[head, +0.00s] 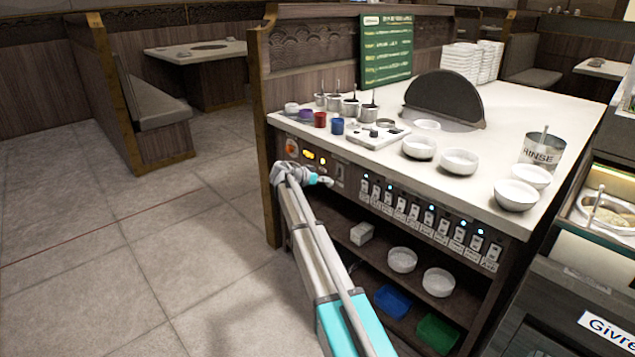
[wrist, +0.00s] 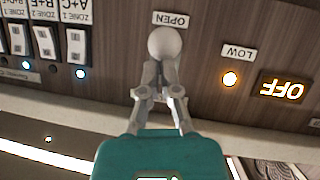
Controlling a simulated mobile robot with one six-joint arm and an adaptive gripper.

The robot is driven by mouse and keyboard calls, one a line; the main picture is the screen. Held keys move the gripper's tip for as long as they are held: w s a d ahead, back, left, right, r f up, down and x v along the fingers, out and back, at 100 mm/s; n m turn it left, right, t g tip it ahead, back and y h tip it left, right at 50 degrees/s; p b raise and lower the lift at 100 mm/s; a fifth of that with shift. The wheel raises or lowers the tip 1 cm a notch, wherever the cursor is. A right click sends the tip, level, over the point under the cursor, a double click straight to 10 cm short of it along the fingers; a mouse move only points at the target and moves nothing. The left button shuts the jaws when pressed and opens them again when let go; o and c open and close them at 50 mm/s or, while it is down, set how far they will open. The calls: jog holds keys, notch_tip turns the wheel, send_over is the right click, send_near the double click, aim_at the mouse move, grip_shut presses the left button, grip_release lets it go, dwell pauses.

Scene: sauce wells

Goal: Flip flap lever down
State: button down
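The flap lever's pale round knob (wrist: 165,43) shows in the wrist view, in front of the wood panel and beside a plate reading OPEN (wrist: 171,19). The wrist picture is upside down. My gripper (wrist: 161,68) has its two fingers drawn close together, with their tips at the knob's edge. A narrow gap shows between the fingers; whether they grip the lever or only touch it I cannot tell. In the head view my gripper (head: 325,181) is at the counter's front panel, left of the switch row. The lever's stem is hidden.
A row of labelled switches (head: 430,217) with blue lights runs along the counter front. An amber OFF display (wrist: 282,89) and a LOW light (wrist: 230,79) are beside the lever. Bowls (head: 458,161) and sauce pots (head: 349,107) stand on the counter (head: 395,170). The floor at left is clear.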

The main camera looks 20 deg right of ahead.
jog(key=shift+a+f, duration=0.25)
jog(key=shift+f, duration=0.05)
dwell(0.4)
jog(key=shift+r, duration=0.1)
jog(key=p+v, duration=0.5)
jog(key=v, duration=0.8)
jog(key=shift+w+a, duration=0.1)
dwell(0.3)
